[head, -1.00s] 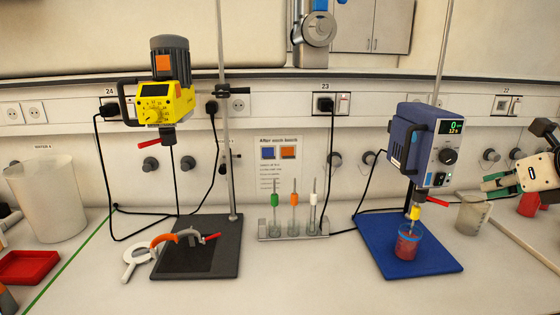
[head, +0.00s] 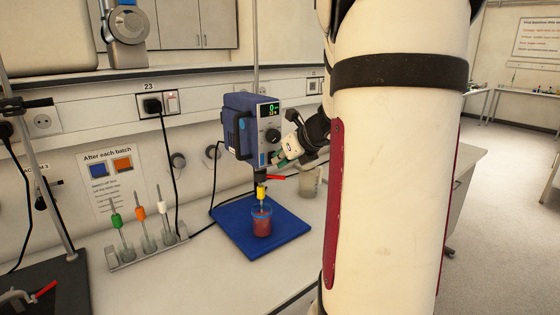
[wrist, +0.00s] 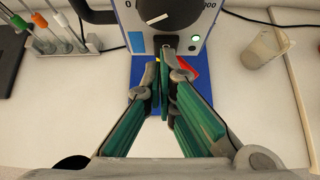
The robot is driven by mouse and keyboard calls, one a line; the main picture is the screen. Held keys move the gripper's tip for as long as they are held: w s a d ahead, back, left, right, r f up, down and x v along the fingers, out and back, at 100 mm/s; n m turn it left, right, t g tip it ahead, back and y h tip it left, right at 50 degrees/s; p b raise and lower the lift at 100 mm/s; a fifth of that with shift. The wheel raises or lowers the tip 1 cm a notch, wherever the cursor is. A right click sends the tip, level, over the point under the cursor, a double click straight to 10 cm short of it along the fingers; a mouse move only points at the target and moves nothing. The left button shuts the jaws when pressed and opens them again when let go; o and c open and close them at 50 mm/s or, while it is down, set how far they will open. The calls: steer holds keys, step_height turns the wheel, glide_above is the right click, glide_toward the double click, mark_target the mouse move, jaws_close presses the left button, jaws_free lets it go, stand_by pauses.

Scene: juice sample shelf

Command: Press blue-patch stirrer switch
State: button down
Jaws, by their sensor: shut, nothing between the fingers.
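The blue stirrer (head: 238,128) hangs on its stand over a blue base plate, with a light blue patch (head: 262,158) on its front panel. Its display (head: 270,110) reads 0.
A beaker of red liquid (head: 262,228) stands on the blue base plate (head: 290,232) below the stirrer. A red lever (head: 278,178) juts out nearby. A clear beaker (wrist: 265,48) is at the right. A rack (head: 128,258) with several stirring rods stands left.

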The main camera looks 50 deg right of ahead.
steer(key=shift+w+r+p, duration=0.25)
steer(key=shift+w+p, duration=0.1)
steer(key=shift+w, duration=0.05)
steer(key=shift+d, duration=0.1)
steer(key=shift+s+r+p, duration=0.1)
steer(key=shift+r+p, duration=0.5)
steer(key=shift+r, duration=0.15)
stand_by(0.3)
